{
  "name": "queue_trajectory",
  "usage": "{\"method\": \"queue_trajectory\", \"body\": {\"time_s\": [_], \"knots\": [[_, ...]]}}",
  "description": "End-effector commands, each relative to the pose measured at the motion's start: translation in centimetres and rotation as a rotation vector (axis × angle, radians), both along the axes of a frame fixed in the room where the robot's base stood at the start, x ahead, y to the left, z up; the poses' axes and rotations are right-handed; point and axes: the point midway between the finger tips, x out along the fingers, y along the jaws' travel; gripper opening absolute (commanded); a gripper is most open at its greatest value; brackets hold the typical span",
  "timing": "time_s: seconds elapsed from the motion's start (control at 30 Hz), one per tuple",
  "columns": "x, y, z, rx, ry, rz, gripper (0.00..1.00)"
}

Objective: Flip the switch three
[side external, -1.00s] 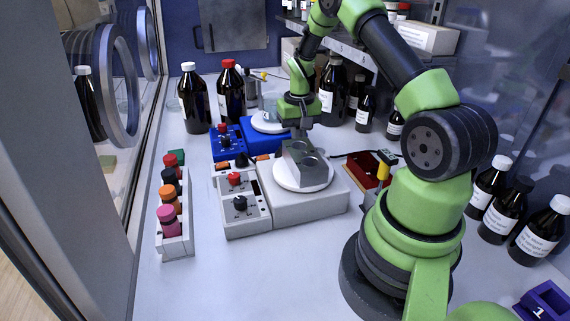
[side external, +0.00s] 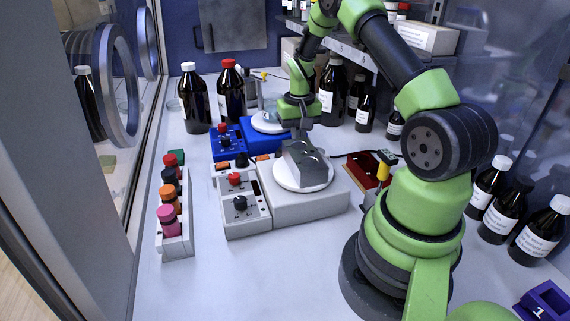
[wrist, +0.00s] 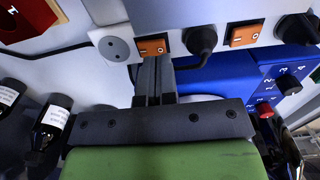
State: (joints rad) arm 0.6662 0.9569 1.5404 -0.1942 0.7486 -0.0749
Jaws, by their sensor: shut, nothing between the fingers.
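A white socket strip (wrist: 221,34) carries orange rocker switches with white marks. One orange switch (wrist: 152,47) sits beside an empty round socket; another orange switch (wrist: 246,34) is farther right, between two black plugs. My gripper (wrist: 153,60) is shut and empty. In the wrist view its fingertips appear right at the lower edge of the left orange switch; I cannot tell whether they touch. In the side view, two orange switches (side external: 263,157) show at the strip's left part. My gripper hides the rest there.
A grey hotplate (side external: 318,208) with a white round top is below my gripper in the side view. A blue stirrer (side external: 228,144) stands behind. Brown bottles stand at the back and right.

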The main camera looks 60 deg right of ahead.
Motion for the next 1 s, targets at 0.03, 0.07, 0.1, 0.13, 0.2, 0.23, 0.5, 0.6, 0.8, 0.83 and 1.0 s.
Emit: {"method": "queue_trajectory", "body": {"time_s": [0.03,0.07,0.1,0.13,0.2,0.23,0.5,0.6,0.8,0.83,1.0], "knots": [[0.0,0.0,-0.1,0.0,0.0,0.0,0.0],[0.0,0.0,-0.1,0.0,0.0,0.0,0.0],[0.0,0.0,-0.2,0.001,0.001,0.0,0.0],[0.0,0.0,-0.3,0.001,0.001,0.0,0.0],[0.0,0.0,-0.4,0.001,0.001,0.0,0.0],[0.0,0.0,-0.4,0.001,0.001,-0.001,0.0],[0.0,0.0,-0.8,0.001,0.001,0.0,0.0],[0.0,0.0,-1.0,0.0,0.0,0.0,0.0],[0.0,0.0,-1.3,0.0,0.0,-0.001,0.0],[0.0,0.0,-1.3,0.0,0.0,-0.001,0.0],[0.0,0.0,-1.6,0.001,0.001,-0.001,0.0]]}}
